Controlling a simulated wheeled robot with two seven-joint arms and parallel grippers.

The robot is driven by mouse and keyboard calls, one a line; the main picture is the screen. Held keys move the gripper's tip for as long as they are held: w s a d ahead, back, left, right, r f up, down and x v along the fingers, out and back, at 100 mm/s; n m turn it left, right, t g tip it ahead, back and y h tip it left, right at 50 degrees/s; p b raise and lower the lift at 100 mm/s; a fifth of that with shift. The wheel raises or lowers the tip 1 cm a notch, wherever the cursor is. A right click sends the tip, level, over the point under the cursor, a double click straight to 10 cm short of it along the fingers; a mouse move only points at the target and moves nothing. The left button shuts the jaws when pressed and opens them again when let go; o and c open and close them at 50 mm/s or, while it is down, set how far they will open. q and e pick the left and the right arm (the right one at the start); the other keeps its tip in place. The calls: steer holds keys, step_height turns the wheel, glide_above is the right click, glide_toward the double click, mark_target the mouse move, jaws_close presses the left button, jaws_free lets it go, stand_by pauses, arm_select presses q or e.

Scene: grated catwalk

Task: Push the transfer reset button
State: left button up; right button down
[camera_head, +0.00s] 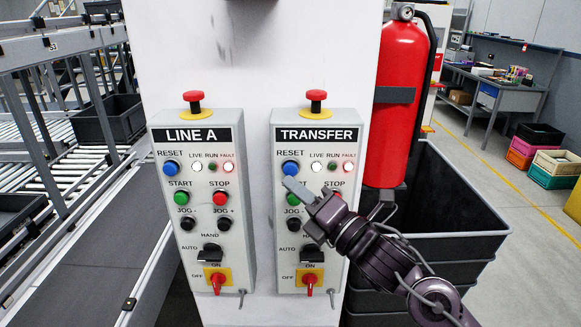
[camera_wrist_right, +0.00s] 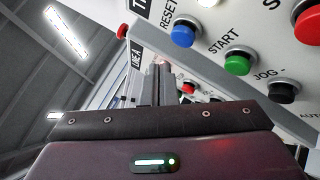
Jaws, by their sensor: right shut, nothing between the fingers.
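The TRANSFER box (camera_head: 315,150) is the right one of two grey control boxes on a white column. Its blue reset button (camera_head: 290,168) sits at upper left under the label RESET, above the green start button (camera_head: 293,199). In the right wrist view the blue reset button (camera_wrist_right: 183,35) and green start button (camera_wrist_right: 238,63) show at upper right. My left gripper is not in view.
The LINE A box (camera_head: 203,140) has a similar blue reset button (camera_head: 170,167). A red fire extinguisher (camera_head: 400,100) hangs right of the TRANSFER box, above dark stacked bins (camera_head: 450,225). A conveyor (camera_head: 100,235) lies at left. A workbench (camera_head: 505,92) stands far right.

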mark_target(287, 169)
steer(key=shift+w, duration=0.9)
stand_by(1.4)
steer(key=shift+w+b, duration=0.3)
steer(key=shift+w, duration=0.15)
steer(key=shift+w, duration=0.75)
stand_by(0.8)
stand_by(0.4)
steer(key=shift+s+b, duration=0.5)
steer(key=shift+s, duration=0.7)
